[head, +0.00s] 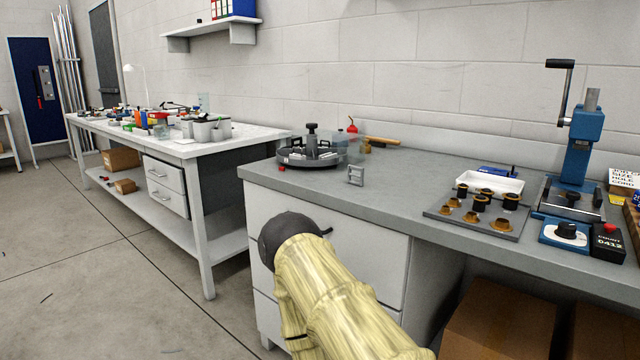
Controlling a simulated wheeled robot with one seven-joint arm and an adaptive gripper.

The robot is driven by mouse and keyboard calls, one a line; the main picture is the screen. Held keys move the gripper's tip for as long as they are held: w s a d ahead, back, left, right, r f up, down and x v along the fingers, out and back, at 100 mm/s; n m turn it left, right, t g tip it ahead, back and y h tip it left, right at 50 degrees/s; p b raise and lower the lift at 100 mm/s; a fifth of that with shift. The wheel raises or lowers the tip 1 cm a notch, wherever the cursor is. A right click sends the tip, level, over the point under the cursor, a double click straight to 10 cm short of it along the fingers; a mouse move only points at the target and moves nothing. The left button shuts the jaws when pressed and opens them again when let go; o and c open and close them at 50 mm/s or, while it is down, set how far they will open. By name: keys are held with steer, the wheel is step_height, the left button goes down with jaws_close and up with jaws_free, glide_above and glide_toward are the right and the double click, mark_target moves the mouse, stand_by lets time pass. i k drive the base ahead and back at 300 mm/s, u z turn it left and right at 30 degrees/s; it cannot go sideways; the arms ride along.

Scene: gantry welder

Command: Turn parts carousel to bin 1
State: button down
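The parts carousel (294,161) is a round dark tray with a dark central knob (312,140). It sits at the left end of the grey workbench. Light-coloured pieces show in its compartments, but no bin numbers can be read, so I cannot tell which bin faces front. A small grey upright bracket (355,176) stands just right of it, near the bench's front edge. My arm rises in front of the bench, below the carousel. My gripper is not in view, and no part of my arm visibly touches the carousel.
A small red item (282,169) lies by the carousel's front edge. A clear block (346,143) and a wooden-handled tool (382,140) are behind it. A plate of dark and brass parts (476,217) and a blue press (583,150) stand right. The bench between is mostly clear.

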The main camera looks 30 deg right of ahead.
mark_target(314, 155)
steer(key=z, duration=0.5)
steer(key=k, duration=1.2)
steer(key=u, duration=0.15)
steer(key=i, duration=0.55)
steer(key=u, duration=0.5)
steer(key=i, duration=1.2)
steer(key=z, duration=0.75)
